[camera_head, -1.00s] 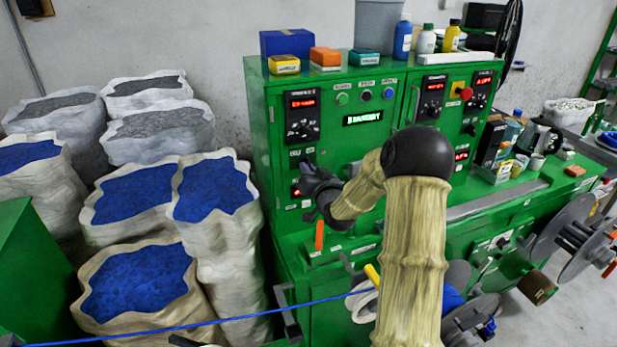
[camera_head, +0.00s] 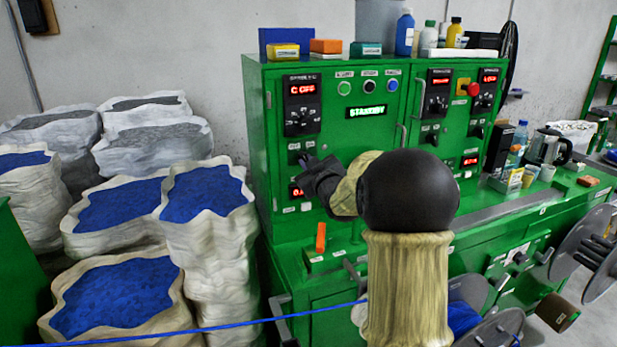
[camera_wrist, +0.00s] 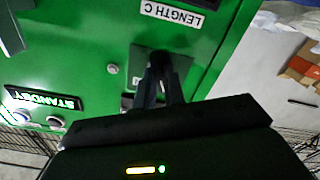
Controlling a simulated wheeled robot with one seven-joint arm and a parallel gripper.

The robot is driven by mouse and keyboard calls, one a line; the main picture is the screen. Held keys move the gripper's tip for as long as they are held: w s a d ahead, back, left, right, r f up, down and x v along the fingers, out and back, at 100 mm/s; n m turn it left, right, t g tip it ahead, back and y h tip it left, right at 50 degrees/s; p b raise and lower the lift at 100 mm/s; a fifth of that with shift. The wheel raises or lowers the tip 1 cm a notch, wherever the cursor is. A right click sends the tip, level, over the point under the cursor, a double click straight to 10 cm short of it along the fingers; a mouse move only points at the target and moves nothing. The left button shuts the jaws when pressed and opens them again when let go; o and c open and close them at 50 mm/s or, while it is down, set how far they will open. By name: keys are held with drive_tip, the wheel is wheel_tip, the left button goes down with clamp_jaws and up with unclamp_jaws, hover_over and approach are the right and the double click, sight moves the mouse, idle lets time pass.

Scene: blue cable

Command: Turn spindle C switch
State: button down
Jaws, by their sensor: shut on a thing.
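My gripper (camera_head: 309,163) is at the left part of the green control cabinet, below a black panel (camera_head: 302,118) whose red display seems to read C OFF. In the wrist view my gripper (camera_wrist: 160,75) is shut on a small dark switch (camera_wrist: 161,60) on the green face. The fingers cover most of the switch, so its exact angle is hidden. A white label reading LENGTH C (camera_wrist: 172,12) is near it in the wrist view. My forearm hides part of the cabinet front in the head view.
A STANDBY display (camera_head: 366,112) sits right of the black panel, with round buttons above. Another red display (camera_head: 297,190) is partly hidden by my gripper. Boxes and bottles stand on top. Sacks of blue granules (camera_head: 119,294) fill the left; a blue cable (camera_head: 240,322) crosses in front.

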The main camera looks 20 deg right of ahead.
drive_tip(key=shift+n+b, duration=0.35)
drive_tip(key=shift+n, duration=0.15)
drive_tip(key=c, duration=1.5)
unclamp_jaws()
drive_tip(key=s+b, duration=0.3)
drive_tip(key=s, duration=1.4)
drive_tip(key=shift+s, duration=0.2)
